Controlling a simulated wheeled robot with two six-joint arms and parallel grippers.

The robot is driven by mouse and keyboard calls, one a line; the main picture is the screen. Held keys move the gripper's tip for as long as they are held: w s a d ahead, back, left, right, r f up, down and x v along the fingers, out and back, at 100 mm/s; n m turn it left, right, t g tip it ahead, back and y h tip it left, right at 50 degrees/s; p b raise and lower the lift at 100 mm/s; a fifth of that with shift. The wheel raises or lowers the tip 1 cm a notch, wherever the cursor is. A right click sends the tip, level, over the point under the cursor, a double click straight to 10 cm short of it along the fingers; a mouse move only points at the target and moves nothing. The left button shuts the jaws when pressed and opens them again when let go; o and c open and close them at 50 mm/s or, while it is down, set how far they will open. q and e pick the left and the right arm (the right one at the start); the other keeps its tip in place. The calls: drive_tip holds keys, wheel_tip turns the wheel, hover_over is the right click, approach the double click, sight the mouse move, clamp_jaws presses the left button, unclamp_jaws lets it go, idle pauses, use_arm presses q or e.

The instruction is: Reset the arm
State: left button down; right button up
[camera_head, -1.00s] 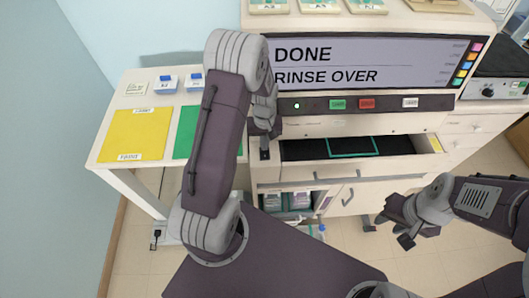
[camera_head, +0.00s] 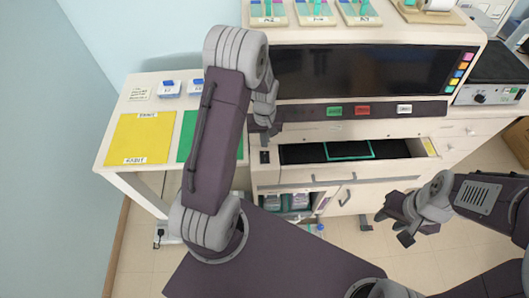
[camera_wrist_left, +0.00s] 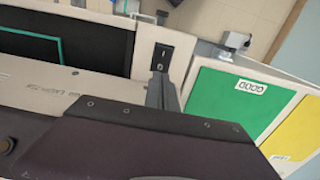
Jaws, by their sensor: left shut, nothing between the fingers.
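My left gripper (camera_head: 265,138) is shut and empty, just above the black rocker switch (camera_head: 264,157) at the machine's left front. In the left wrist view its closed fingers (camera_wrist_left: 161,88) point at the switch (camera_wrist_left: 162,57), which carries white marks; whether they touch it I cannot tell. My left arm is bent and reaches forward over the machine's left side. The machine's screen (camera_head: 370,72) is black. My right gripper (camera_head: 405,234) hangs in free air in front of the machine at the right; its finger opening is not clear.
A side table at the left holds a yellow mat (camera_head: 141,137) and a green mat (camera_head: 186,135), partly hidden by my left arm. The machine's drawer (camera_head: 400,149) is open and holds a green frame (camera_head: 348,150). Slide racks stand on top.

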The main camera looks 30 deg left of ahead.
use_arm(q)
drive_tip(key=shift+r+p, duration=0.45)
drive_tip(key=shift+r, duration=0.45)
